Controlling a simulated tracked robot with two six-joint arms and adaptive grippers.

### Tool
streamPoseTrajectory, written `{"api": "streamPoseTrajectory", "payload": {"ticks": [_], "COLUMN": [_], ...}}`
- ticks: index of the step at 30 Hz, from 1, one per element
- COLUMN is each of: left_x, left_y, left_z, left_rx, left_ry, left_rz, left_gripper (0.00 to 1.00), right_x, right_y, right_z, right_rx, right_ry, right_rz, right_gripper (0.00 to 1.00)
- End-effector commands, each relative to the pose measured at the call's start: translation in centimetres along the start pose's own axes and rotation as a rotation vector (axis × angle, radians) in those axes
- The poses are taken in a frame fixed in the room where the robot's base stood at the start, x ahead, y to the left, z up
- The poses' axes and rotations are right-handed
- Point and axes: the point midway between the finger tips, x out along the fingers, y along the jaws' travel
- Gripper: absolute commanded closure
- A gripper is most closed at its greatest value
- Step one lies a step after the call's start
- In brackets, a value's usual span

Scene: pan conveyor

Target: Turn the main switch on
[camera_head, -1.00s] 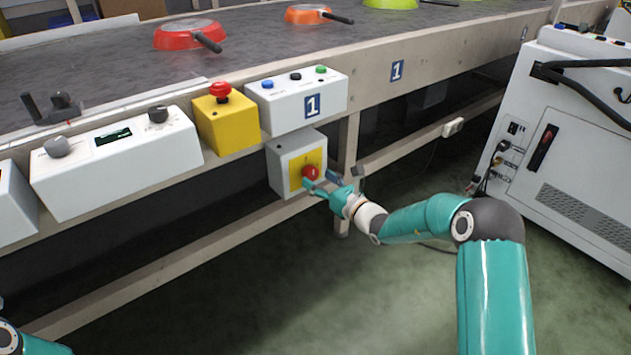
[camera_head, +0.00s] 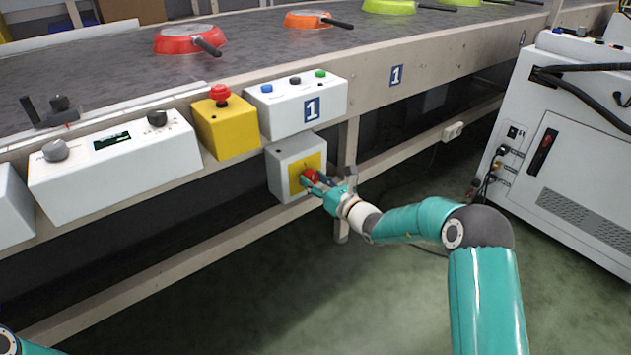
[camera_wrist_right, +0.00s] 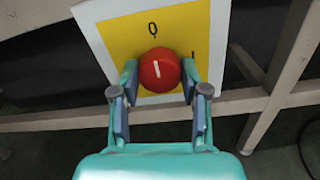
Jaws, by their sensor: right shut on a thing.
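The main switch is a red round knob (camera_head: 309,176) on a yellow plate (camera_head: 295,182), on the front of a grey-white box under the conveyor edge. In the right wrist view the knob (camera_wrist_right: 159,70) has a short white mark, nearly upright and tilted slightly toward the "0" above it. An "I" is partly visible to the right of the knob. My right gripper (camera_head: 316,180) is shut on the knob, and in the wrist view one finger of the gripper (camera_wrist_right: 160,85) lies on each side of it. My left gripper is out of view.
Above are a yellow box with a red mushroom button (camera_head: 220,94), a white button box marked 1 (camera_head: 334,98) and a white knob panel (camera_head: 118,173). A table leg (camera_head: 347,145) stands just right of the switch box. Pans such as the red one (camera_head: 180,42) lie on the conveyor.

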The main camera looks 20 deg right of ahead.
Motion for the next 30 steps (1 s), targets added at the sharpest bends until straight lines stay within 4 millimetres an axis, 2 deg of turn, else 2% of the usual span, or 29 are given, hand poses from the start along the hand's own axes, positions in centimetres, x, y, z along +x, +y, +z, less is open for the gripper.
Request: {"api": "streamPoseTrajectory", "payload": {"ticks": [8,14,30], "left_x": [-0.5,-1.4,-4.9], "left_y": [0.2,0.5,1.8], "left_z": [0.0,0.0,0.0], "left_rx": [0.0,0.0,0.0], "left_ry": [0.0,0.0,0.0], "left_rz": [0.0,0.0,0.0], "left_gripper": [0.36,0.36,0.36], "right_x": [0.0,0.0,0.0], "right_y": [-0.1,-0.1,-0.3], "right_z": [0.1,0.2,0.2], "right_rx": [0.049,0.156,0.643], "right_ry": [-0.001,-0.003,-0.017], "right_rz": [-0.002,-0.001,-0.002], "right_gripper": [0.9,0.9,0.9]}}
